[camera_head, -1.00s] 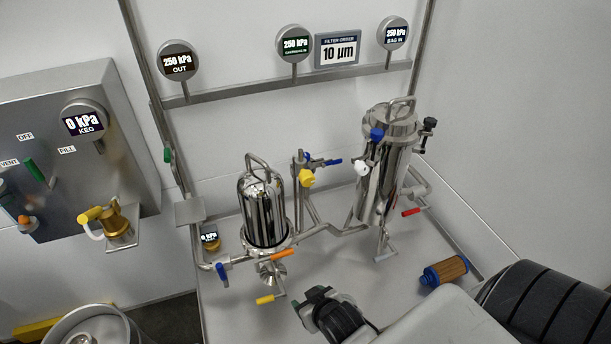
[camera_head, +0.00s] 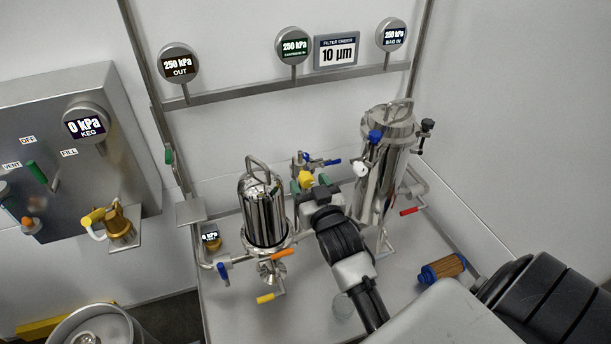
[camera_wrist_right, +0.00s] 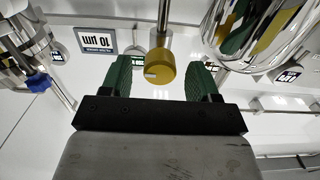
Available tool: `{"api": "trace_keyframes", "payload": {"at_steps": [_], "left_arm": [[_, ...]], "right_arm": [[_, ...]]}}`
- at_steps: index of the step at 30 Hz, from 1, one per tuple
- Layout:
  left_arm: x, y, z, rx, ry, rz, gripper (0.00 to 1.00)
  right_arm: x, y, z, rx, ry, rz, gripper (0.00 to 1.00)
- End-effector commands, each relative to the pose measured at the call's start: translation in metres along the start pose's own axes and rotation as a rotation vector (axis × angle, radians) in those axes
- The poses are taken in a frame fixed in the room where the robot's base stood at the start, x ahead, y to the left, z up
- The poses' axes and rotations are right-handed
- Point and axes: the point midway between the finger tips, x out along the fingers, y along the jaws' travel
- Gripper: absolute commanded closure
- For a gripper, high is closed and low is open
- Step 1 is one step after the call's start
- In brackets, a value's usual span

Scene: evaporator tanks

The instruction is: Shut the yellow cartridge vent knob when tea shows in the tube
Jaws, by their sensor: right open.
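The yellow vent knob (camera_head: 306,179) stands on a thin steel pipe between the two steel filter housings. In the right wrist view the yellow knob (camera_wrist_right: 160,70) is a cylinder with a small pale mark, lying between my green fingertips and apart from both. My right gripper (camera_head: 311,183) is open at the knob; its fingers (camera_wrist_right: 160,78) also show in the wrist view. The cartridge housing (camera_head: 262,212) is upright left of the gripper. I cannot make out a tube with tea. My left gripper is not in view.
The taller bag housing (camera_head: 381,175) stands right of my arm. Blue (camera_head: 325,161), orange (camera_head: 283,254) and red (camera_head: 409,211) handles stick out nearby. A blue and orange filter (camera_head: 443,268) lies at the right. Gauges (camera_head: 293,46) line the back rail.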

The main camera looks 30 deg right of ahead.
Motion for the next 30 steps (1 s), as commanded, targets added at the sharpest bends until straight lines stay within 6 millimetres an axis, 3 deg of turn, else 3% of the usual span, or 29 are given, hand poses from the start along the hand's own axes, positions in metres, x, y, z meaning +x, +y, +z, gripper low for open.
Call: {"api": "trace_keyframes", "payload": {"at_steps": [6,16,26,30], "left_arm": [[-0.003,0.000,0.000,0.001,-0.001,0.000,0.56],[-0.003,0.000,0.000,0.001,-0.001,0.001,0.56],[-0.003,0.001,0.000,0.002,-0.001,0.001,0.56],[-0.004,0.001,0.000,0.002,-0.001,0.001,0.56]], "right_arm": [[0.024,0.000,0.000,-0.001,0.001,0.000,0.39],[0.027,0.000,0.000,-0.001,0.000,0.000,0.39],[0.027,0.000,0.001,-0.001,-0.001,0.000,0.88],[0.027,0.000,0.000,-0.005,-0.001,0.000,0.88]]}}
